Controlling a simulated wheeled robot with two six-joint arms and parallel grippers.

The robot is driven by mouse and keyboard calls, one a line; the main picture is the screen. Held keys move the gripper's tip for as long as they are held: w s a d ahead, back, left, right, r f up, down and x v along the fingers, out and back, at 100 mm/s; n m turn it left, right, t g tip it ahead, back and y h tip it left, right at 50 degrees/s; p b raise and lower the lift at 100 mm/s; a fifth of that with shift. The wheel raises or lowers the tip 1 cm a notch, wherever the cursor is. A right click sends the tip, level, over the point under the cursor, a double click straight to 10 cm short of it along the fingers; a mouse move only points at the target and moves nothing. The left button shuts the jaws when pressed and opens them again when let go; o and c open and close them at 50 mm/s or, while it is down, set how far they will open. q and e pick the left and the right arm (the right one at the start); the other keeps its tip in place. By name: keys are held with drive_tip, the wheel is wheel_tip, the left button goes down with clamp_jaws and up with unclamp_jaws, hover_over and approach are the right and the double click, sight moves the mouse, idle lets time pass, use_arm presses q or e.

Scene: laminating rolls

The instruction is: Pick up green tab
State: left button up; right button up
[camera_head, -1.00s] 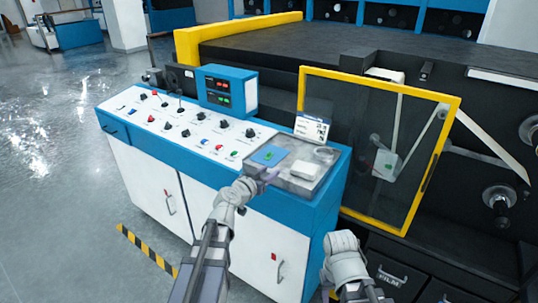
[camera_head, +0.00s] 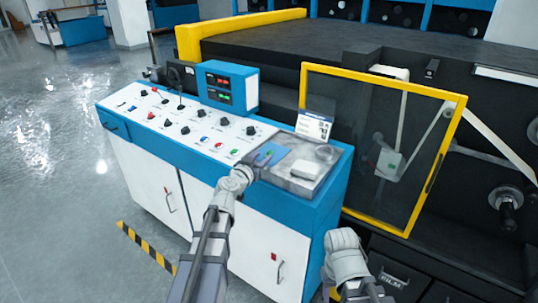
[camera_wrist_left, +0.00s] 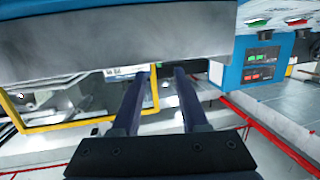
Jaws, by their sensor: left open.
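Whether the fingers touch the pad is too small to tell. My right arm shows at the lower middle of the head view, but its gripper fingers cannot be made out.
A white label card (camera_head: 313,125) stands behind the tray, and a pale ring-like item (camera_head: 326,153) lies in it. Knobs and buttons cover the console top (camera_head: 190,125) to the left. A yellow-framed guard door (camera_head: 304,88) stands to the right.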

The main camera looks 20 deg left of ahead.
sight(268, 153)
use_arm(q)
drive_tip(key=b+x, duration=0.1)
drive_tip(key=x, duration=0.4)
drive_tip(key=shift+f, duration=0.2)
drive_tip(key=shift+s, duration=0.1)
clamp_jaws()
